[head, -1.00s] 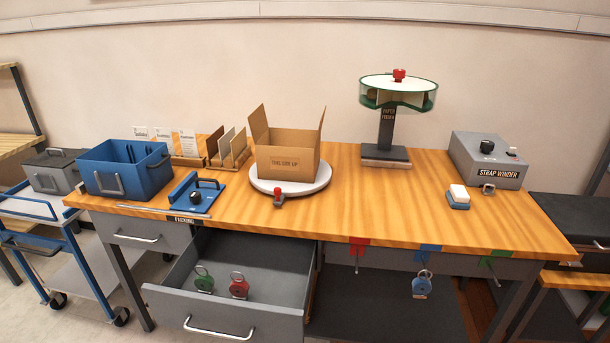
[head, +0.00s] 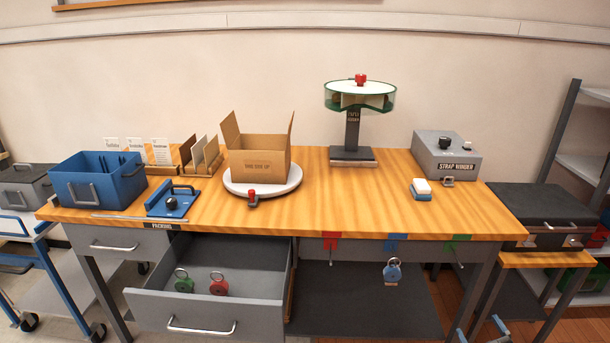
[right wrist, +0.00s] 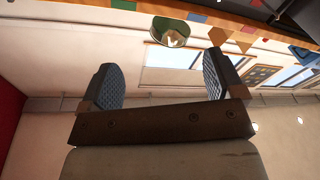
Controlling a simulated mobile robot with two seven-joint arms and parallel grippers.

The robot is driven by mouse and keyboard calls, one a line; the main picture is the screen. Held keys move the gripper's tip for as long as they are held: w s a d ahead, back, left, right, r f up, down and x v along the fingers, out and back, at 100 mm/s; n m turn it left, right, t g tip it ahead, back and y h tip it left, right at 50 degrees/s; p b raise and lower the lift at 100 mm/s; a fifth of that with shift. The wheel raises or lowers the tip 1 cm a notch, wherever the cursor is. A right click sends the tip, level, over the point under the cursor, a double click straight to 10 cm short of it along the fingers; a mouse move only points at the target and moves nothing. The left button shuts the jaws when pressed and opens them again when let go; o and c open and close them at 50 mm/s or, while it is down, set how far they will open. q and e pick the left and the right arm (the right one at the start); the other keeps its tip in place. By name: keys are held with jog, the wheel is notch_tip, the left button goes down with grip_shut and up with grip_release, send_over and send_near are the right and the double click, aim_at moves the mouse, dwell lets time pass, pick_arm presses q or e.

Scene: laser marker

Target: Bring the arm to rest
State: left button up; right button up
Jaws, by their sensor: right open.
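My right gripper (right wrist: 162,66) shows in the right wrist view, with its two dark ribbed fingers wide apart and nothing between them. It points toward a pale wall with windows, clear of any object. I cannot make out either gripper clearly in the head view. The wooden workbench (head: 305,215) stands ahead, with an open grey drawer (head: 200,312) at its front left. A green padlock (head: 184,285) and a red padlock (head: 218,287) are in the drawer. A blue padlock (head: 392,273) hangs under the bench's front edge.
A dark case (head: 525,208) is on the right. The open drawer juts forward.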

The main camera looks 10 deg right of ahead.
jog(key=w+d+r+n+y, duration=0.1)
jog(key=d+r+n, duration=0.1)
jog(key=d+r, duration=0.15)
jog(key=s+a+f+n+g+y, duration=0.15)
jog(key=s+a+f+g, duration=0.3)
jog(key=s+a, duration=0.65)
jog(key=s+a+f+g+y, duration=0.2)
jog(key=s+a+f+g, duration=0.25)
jog(key=s+a, duration=0.6)
jog(key=w+a+r+m, duration=0.1)
jog(key=w+a+m, duration=0.1)
jog(key=a, duration=0.5)
jog(key=w+a+r+m, duration=0.1)
jog(key=w+a+m, duration=0.15)
jog(key=a, duration=0.45)
pick_arm(q)
notch_tip(320, 180, up, 14)
jog(key=s+a+p, duration=0.1)
jog(key=p, duration=1.7)
jog(key=shift+a+m, duration=0.25)
jog(key=shift+m, duration=0.05)
pick_arm(e)
notch_tip(320, 180, up, 15)
jog(key=s+t, duration=0.1)
jog(key=shift+s+d, duration=0.2)
jog(key=shift+d, duration=0.05)
